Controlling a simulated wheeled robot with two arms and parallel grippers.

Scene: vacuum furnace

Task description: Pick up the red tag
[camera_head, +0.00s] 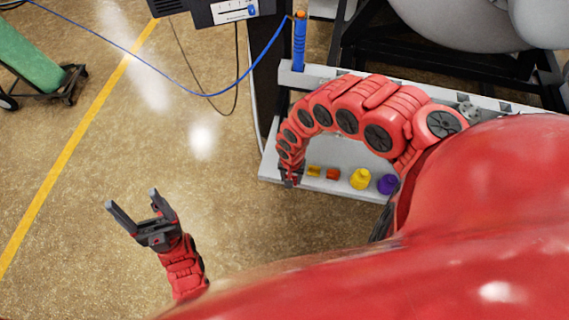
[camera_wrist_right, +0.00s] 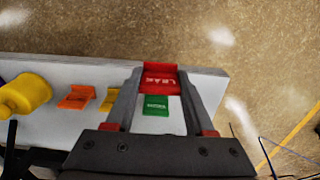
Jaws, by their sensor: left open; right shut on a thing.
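The red tag (camera_wrist_right: 160,78) has pale lettering and sits between the fingertips of my right gripper (camera_wrist_right: 160,73) in the right wrist view. The gripper is shut on it, above the end of the light grey shelf (camera_wrist_right: 206,88). I cannot tell whether the tag still touches the shelf. A green tag (camera_wrist_right: 155,106) lies on the shelf below the red tag. My left gripper (camera_head: 138,206) is open and empty above the floor.
An orange tag (camera_head: 333,174), a small yellow tag (camera_head: 313,171), a yellow knobbed piece (camera_head: 360,179) and a purple one (camera_head: 387,184) stand along the shelf to the right. A blue hose (camera_head: 206,95) hangs at the back left. Open floor (camera_head: 130,130) lies left.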

